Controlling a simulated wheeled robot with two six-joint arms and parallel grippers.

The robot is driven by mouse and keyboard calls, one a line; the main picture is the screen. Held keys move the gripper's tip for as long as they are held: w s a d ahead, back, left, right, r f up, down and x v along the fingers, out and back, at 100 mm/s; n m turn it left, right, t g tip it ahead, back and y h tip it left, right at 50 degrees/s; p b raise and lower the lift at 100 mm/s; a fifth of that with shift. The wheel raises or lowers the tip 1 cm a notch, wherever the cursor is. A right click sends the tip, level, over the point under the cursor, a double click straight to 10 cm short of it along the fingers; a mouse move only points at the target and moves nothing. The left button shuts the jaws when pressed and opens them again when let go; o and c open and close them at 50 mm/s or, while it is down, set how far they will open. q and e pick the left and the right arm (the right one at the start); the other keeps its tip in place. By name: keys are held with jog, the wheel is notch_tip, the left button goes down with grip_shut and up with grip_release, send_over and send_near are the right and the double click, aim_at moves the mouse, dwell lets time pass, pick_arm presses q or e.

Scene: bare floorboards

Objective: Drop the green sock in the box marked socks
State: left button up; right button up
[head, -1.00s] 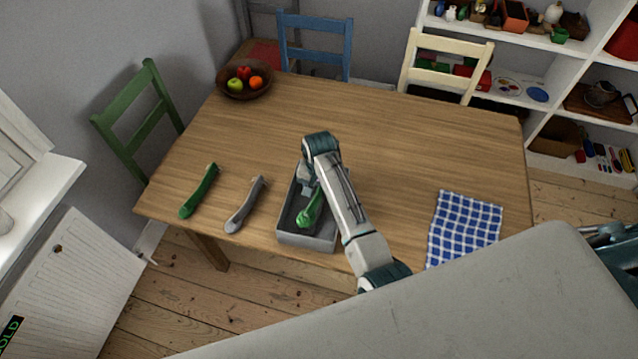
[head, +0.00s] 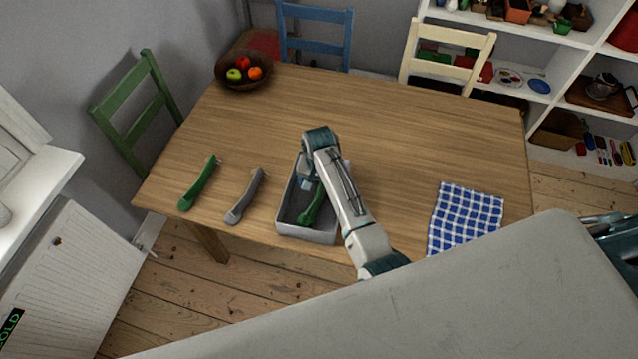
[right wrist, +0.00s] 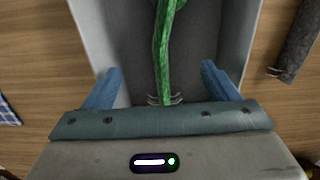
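A green sock (head: 312,206) lies inside a grey open box (head: 306,236) at the table's near edge. It also shows in the right wrist view (right wrist: 163,50), running lengthwise between the fingers. No marking on the box is readable. My right gripper (head: 307,183) is over the box, partly hidden by its own arm. In the right wrist view its two blue fingers (right wrist: 162,70) are wide apart, with the sock below and touching neither. A second green sock (head: 200,184) and a grey sock (head: 245,196) lie on the table left of the box. My left gripper is not in view.
The wooden table (head: 400,130) has a fruit bowl (head: 244,84) at its far left and a blue checked cloth (head: 465,218) at right. Its middle is clear. Green (head: 135,110), blue (head: 316,40) and cream (head: 447,58) chairs stand around it.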

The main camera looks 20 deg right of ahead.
jog(key=shift+w+r, duration=0.1)
jog(key=shift+r, duration=0.4)
notch_tip(320, 180, up, 10)
jog(key=b, duration=0.3)
jog(key=shift+f, duration=0.15)
